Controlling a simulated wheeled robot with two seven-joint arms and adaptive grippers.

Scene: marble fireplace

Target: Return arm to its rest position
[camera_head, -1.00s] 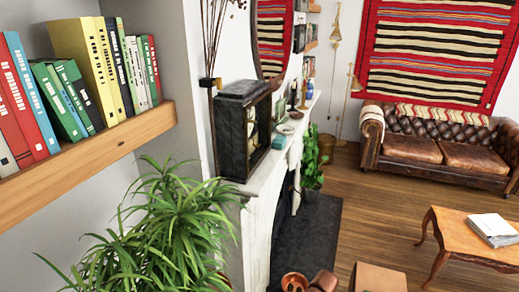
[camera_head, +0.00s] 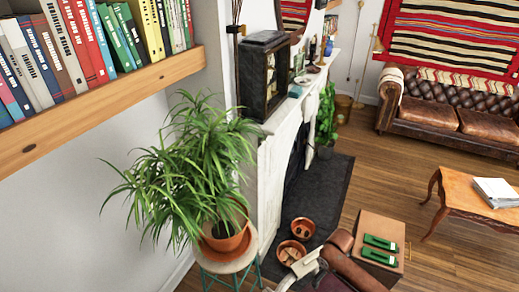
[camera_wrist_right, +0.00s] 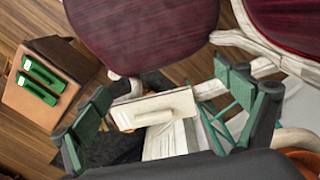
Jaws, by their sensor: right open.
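My right gripper (camera_wrist_right: 163,92) shows in the right wrist view, with its two green-padded fingers spread wide apart. A cream block with a handle (camera_wrist_right: 155,108) appears between the fingers, apart from both pads; I cannot tell how far below it lies. I see nothing held in the fingers. I cannot clearly make out the right gripper in the head view. My left gripper is not in view.
A potted plant (camera_head: 228,238) stands on a stool beside the fireplace (camera_head: 268,185). A box (camera_head: 378,228) carries two green handled blocks (camera_head: 380,243). Red-seated chairs (camera_wrist_right: 145,35) show in the wrist view. A bookshelf (camera_head: 105,88) is at left. Wood floor (camera_head: 450,255) is open at right.

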